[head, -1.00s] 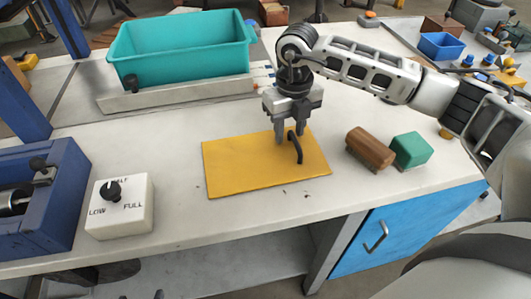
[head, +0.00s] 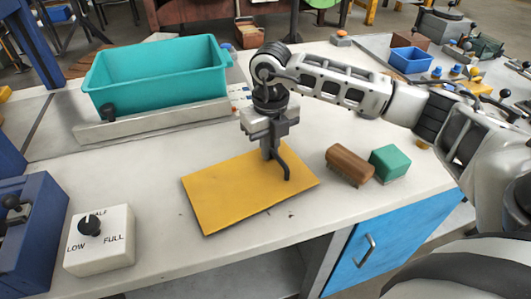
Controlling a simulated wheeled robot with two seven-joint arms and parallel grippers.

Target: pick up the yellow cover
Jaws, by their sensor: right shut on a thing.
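The yellow cover (head: 225,195) is a flat plate lying on or very close to the pale bench top. I cannot tell if there is a gap under it. A dark bent handle (head: 283,165) stands on it, toward its back right part. My right gripper (head: 268,155) points down over the cover, with its fingers shut at the handle. The fingers overlap in this view and partly hide the grip. My left gripper is not in view.
A brown block (head: 350,165) and a green block (head: 389,162) lie right of the cover. A teal bin (head: 158,75) stands behind it. A white dial box (head: 100,240) and a blue fixture (head: 35,235) are at the left. The front strip of bench is clear.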

